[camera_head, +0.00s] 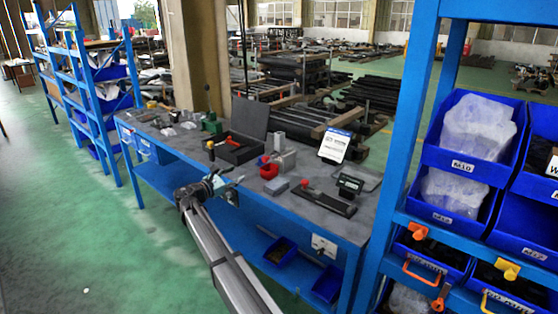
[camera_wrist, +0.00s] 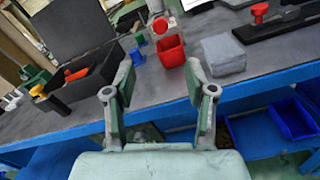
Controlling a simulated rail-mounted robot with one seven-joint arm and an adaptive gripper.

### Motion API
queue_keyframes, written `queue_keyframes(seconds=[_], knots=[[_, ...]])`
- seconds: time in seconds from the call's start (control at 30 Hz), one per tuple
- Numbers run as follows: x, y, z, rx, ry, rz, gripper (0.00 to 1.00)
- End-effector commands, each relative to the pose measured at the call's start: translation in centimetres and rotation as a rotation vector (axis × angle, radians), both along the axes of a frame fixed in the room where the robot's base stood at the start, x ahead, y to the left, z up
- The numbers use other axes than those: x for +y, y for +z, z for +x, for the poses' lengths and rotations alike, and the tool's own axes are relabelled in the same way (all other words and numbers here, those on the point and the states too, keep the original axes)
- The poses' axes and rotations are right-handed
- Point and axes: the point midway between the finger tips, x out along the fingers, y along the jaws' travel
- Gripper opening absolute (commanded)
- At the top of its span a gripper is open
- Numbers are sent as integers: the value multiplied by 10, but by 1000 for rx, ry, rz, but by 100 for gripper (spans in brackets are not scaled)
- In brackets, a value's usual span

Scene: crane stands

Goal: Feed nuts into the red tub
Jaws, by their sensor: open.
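The small red tub (camera_head: 268,171) stands on the grey workbench (camera_head: 215,165), near its front edge. In the wrist view the red tub (camera_wrist: 171,52) is upright beyond my fingertips, slightly right of centre. Its inside is too small to make out. I cannot pick out any nuts in either view. My gripper (camera_head: 230,181) is in front of the bench edge. In the wrist view my gripper (camera_wrist: 155,92) has its two green-padded fingers apart with nothing between them, short of the tub.
A grey block (camera_wrist: 222,54) sits right of the tub, and a grey device (camera_head: 280,157) stands behind it. An open black case (camera_head: 236,149) with red and yellow tools lies left. A blue rack (camera_head: 400,170) stands right. Blue bins (camera_wrist: 290,118) sit below the bench top.

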Motion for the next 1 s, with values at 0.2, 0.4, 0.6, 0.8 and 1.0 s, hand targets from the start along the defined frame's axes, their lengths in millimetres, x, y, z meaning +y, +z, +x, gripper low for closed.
queue_keyframes(seconds=[0.2, 0.4, 0.6, 0.8, 1.0], knots=[[-4, 1, 3, 50, -1, -74, 55], [-20, 2, 23, 50, -3, -72, 55], [-42, 2, 54, 50, -3, -70, 55], [-66, 2, 86, 50, -2, -70, 55], [-87, 1, 115, 50, -2, -70, 55]])
